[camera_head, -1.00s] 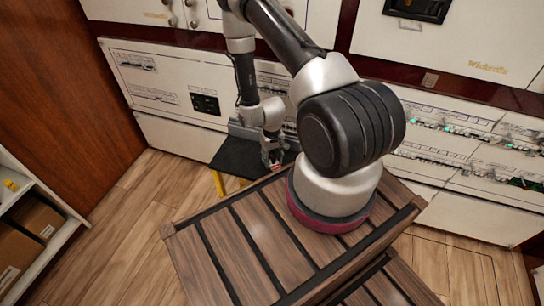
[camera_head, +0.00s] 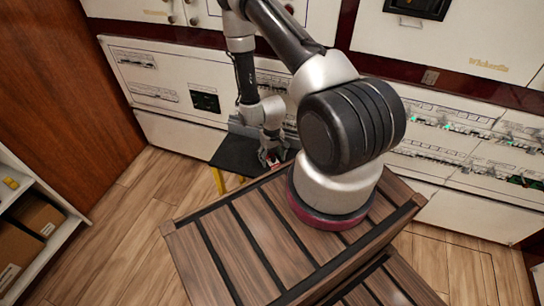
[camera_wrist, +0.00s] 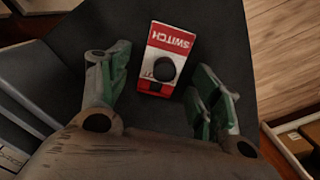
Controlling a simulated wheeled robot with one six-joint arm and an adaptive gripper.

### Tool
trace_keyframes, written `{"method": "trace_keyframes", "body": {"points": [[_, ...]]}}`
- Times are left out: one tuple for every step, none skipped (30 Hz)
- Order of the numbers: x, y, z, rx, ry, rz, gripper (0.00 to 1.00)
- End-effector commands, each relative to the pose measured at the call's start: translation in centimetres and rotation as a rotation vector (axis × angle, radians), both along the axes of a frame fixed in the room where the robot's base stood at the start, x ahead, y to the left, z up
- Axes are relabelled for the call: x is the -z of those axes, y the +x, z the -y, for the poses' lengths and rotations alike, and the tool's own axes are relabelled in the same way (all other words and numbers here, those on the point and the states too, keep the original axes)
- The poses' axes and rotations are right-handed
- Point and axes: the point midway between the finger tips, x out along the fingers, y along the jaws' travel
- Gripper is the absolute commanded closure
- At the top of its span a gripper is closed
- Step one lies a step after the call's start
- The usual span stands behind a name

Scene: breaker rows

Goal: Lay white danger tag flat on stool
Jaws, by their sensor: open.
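The danger tag (camera_wrist: 162,60) is a red and white card with "SWITCH" lettering and a round black spot. In the wrist view it appears to lie flat on the dark top of the stool (camera_wrist: 215,28). My gripper (camera_wrist: 162,82) is open, with one finger on each side of the tag and a gap to both. In the head view the stool (camera_head: 232,157) has a black top and yellow legs, and my gripper (camera_head: 272,160) is over its right part. A small bit of red and white shows at the fingers there.
A slatted wooden crate (camera_head: 235,250) stands close in front of the stool. White breaker panels (camera_head: 165,85) rise behind it. A shelf with cardboard boxes (camera_head: 38,215) is at the left. Wooden floor (camera_head: 125,235) is clear between shelf and crate.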

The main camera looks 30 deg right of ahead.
Motion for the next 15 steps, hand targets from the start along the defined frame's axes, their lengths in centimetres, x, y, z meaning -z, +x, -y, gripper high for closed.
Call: {"method": "trace_keyframes", "body": {"points": [[-0.1,0.0,0.0,0.000,0.000,0.000,0.36],[-0.2,0.0,0.0,0.000,0.000,0.001,0.36],[-0.4,0.0,0.0,0.000,0.000,0.001,0.36],[-0.7,0.1,0.0,0.000,0.000,0.001,0.36],[-1.1,0.1,0.0,0.000,0.000,0.001,0.36],[-1.7,0.2,0.0,0.000,0.000,0.003,0.36],[-2.2,0.2,0.0,0.000,0.000,0.004,0.36],[-2.9,0.1,0.0,0.000,0.000,0.003,0.36],[-3.8,0.2,0.0,0.000,0.000,0.003,0.36],[-4.5,0.2,0.0,0.000,-0.001,0.005,0.36],[-5.2,0.2,0.0,0.000,0.000,0.004,0.36],[-6.1,0.2,0.0,0.000,0.000,0.004,0.36],[-6.8,0.2,0.0,0.000,0.000,0.004,0.36],[-7.5,0.2,0.0,0.000,0.000,0.004,0.36],[-8.3,0.3,0.0,0.000,-0.001,0.005,0.36]]}}
